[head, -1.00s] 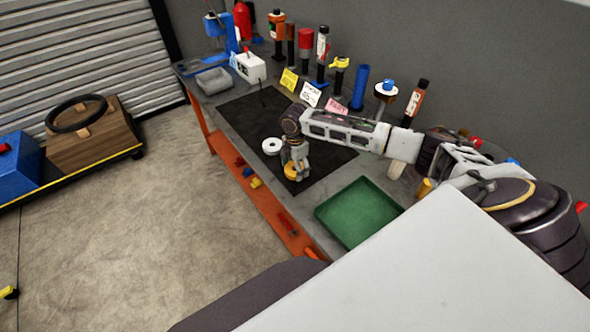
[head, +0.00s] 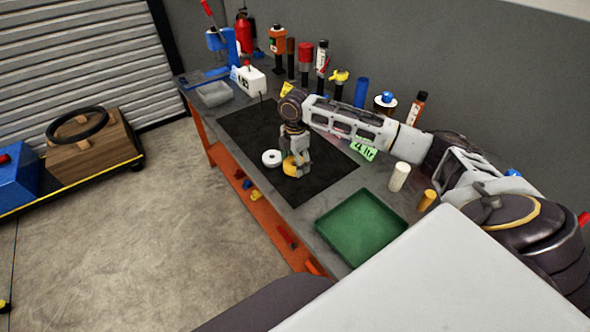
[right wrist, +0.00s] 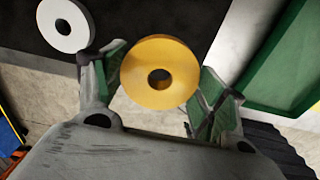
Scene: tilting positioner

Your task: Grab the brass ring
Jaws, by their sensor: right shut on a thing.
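The brass ring (head: 290,167) is a thick yellow disc with a centre hole, over the black mat (head: 254,127) on the bench. My right gripper (head: 296,170) reaches down from above and is shut on it. In the right wrist view the brass ring (right wrist: 160,54) sits between the two green-padded fingertips of my right gripper (right wrist: 160,82). It seems held off the mat, though the gap is hard to judge. A white ring (head: 271,158) lies on the mat to its left and also shows in the right wrist view (right wrist: 52,38). My left gripper is not in view.
A green tray (head: 361,226) lies at the near end of the bench. White (head: 399,177) and yellow (head: 426,200) cylinders stand near it. Bottles and tools line the bench's wall side. A grey bin (head: 214,94) and a white box (head: 248,80) stand at the far end.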

